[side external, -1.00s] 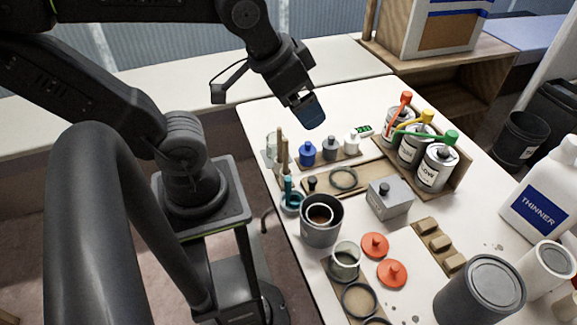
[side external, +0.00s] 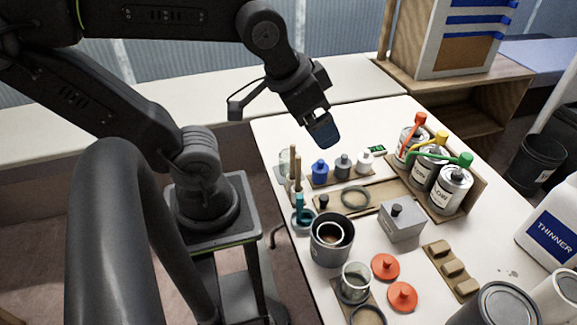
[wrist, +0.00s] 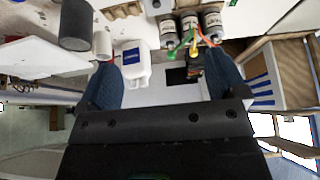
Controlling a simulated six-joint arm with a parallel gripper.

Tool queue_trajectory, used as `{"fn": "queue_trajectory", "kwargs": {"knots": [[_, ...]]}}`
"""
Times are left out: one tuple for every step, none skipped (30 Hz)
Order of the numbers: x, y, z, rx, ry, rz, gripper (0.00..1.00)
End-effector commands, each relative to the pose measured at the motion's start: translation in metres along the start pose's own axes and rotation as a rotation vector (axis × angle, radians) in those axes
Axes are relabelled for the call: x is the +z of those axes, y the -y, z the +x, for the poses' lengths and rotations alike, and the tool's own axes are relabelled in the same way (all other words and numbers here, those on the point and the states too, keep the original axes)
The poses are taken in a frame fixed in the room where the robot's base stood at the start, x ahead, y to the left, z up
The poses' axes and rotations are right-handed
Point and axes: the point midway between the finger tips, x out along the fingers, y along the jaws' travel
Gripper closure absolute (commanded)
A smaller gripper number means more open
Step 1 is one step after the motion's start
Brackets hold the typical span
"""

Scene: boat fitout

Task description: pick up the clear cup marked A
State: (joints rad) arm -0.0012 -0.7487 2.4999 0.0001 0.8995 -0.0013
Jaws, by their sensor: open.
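One clear cup (side external: 355,283) stands at the front of the white table in the side view, beside two orange-red lids. A second clear vessel (side external: 284,163) is at the back left, partly hidden behind wooden sticks. No letter A can be read on either. My gripper (side external: 323,132) is open and empty above the back of the table, behind the small bottles and well away from the front cup. In the wrist view my gripper (wrist: 165,78) shows its two dark blue fingers wide apart, with no cup between them.
A grey pot (side external: 331,240) stands just behind the front cup. A grey box (side external: 402,221), small bottles (side external: 343,166), and labelled cans (side external: 452,190) with coloured tops crowd the table. A thinner jug (side external: 552,235) is at the right. Open air surrounds my gripper.

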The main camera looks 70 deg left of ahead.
Motion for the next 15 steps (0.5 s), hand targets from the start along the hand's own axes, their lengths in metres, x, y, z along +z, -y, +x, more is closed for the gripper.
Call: {"fn": "queue_trajectory", "kwargs": {"knots": [[-0.002, 0.002, 0.002, -0.006, 0.005, -0.015, 0.1], [-0.003, 0.005, 0.005, -0.012, 0.011, -0.03, 0.1], [-0.006, 0.01, 0.009, -0.024, 0.022, -0.059, 0.1], [-0.009, 0.015, 0.014, -0.036, 0.031, -0.091, 0.1], [-0.012, 0.021, 0.02, -0.051, 0.044, -0.128, 0.1], [-0.016, 0.032, 0.029, -0.074, 0.063, -0.19, 0.1], [-0.018, 0.041, 0.037, -0.093, 0.079, -0.242, 0.1], [-0.021, 0.052, 0.046, -0.113, 0.095, -0.299, 0.1], [-0.024, 0.068, 0.058, -0.141, 0.117, -0.38, 0.1], [-0.025, 0.08, 0.067, -0.162, 0.132, -0.441, 0.1], [-0.024, 0.093, 0.077, -0.183, 0.148, -0.502, 0.1], [-0.023, 0.11, 0.088, -0.209, 0.167, -0.583, 0.1], [-0.021, 0.123, 0.097, -0.229, 0.18, -0.645, 0.1], [-0.018, 0.136, 0.106, -0.248, 0.194, -0.705, 0.1], [-0.012, 0.153, 0.118, -0.272, 0.212, -0.784, 0.1]]}}
